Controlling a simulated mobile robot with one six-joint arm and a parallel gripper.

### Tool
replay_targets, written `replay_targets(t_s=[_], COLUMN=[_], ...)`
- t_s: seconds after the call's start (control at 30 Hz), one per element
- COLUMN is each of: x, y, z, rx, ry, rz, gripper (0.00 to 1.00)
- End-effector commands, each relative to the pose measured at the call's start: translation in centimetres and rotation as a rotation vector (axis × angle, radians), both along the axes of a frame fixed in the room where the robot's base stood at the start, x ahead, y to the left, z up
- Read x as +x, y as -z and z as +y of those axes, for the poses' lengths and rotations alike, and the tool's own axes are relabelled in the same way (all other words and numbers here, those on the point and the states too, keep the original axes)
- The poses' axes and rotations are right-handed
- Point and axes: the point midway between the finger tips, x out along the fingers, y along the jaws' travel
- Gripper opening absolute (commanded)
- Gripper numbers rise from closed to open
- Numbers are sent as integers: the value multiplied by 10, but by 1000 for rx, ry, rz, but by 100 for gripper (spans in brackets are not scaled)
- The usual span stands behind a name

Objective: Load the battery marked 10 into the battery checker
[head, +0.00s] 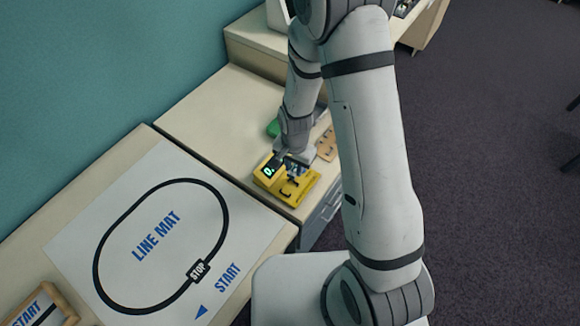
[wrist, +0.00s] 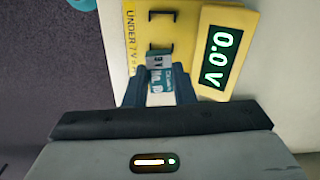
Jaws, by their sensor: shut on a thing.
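The battery checker (head: 299,192) is a yellow unit with black clips near the front edge of the counter. In the wrist view its yellow base (wrist: 180,30) and its display (wrist: 219,57), reading 0.0 V, show above my gripper. My gripper (wrist: 159,92) is shut on a small battery (wrist: 160,74) with a teal and white printed label. The battery is at the near end of the checker's base, beside the lower clip; I cannot tell if it touches. No 10 is readable on it. In the head view my gripper (head: 293,165) is over the checker and hides the battery.
A line mat (head: 130,190) with a black oval track lies on the table to the left. A green thing (head: 272,128) and a tan board with holes (head: 327,145) lie behind the checker. A drawer unit (head: 322,213) is below the counter.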

Motion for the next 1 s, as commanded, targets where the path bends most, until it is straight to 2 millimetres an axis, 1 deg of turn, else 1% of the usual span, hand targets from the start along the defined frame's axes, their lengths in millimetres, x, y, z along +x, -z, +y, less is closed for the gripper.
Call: replay_targets(t_s=[0.03, 0.2, 0.47, 0.67, 0.9, 1.0], x=[-6, -17, -18, -18, -18, -18], y=[-3, -2, 7, 23, 47, 53], z=[6, 15, 16, 16, 17, 17], rx=[-1, 0, 0, 0, 0, 0], ry=[26, 97, 111, 110, 109, 109], rz=[3, 1, 1, 0, 0, 0], gripper=[1, 1, 1, 1, 1, 1])
